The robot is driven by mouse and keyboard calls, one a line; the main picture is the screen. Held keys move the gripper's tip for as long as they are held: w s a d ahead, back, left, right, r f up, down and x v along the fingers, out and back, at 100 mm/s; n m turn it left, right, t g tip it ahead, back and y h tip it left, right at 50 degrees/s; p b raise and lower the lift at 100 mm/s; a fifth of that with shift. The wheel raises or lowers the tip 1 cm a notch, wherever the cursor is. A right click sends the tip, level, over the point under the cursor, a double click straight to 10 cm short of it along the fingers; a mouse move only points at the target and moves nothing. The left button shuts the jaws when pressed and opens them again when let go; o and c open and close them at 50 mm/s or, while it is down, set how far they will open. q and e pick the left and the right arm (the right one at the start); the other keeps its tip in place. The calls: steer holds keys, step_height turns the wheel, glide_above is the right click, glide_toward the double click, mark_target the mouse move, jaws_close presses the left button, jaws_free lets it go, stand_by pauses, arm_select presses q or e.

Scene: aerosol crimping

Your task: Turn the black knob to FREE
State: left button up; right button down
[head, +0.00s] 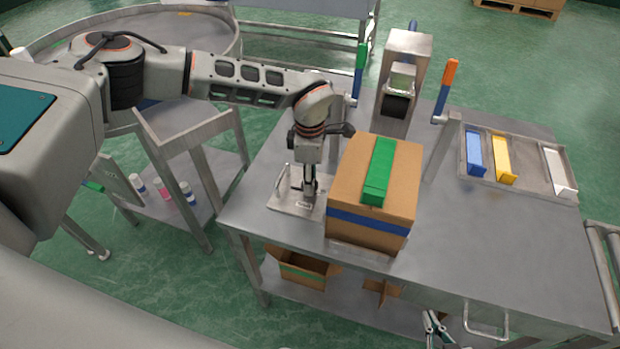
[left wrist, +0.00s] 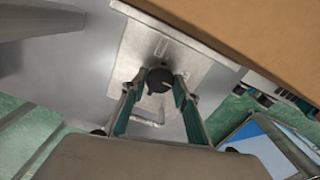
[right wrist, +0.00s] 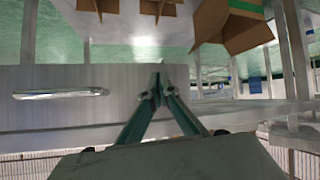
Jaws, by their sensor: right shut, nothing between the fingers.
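The black knob (left wrist: 159,80) sits on a metal plate (left wrist: 190,65) with a small label, seen in the left wrist view. In the head view this plate (head: 283,204) lies on the table left of a cardboard box, and the knob is mostly hidden by my gripper. My left gripper (head: 309,193) points down over the plate. Its fingertips (left wrist: 160,78) stand close on both sides of the knob; whether they press on it I cannot tell. The knob's setting is not readable. My right gripper (right wrist: 158,82) is shut and empty, low at the table's front edge.
Behind are a press (head: 408,55) and green and orange handles (head: 447,85). A tray (head: 530,178) with coloured pieces lies at the right. A table handle (right wrist: 60,93) is near my right gripper.

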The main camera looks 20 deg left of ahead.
arm_select(q)
steer(key=shift+c, duration=1.4)
steer(key=n, duration=0.9)
steer(key=shift+b, duration=0.4)
steer(key=n, duration=0.4)
steer(key=shift+n, duration=2.5)
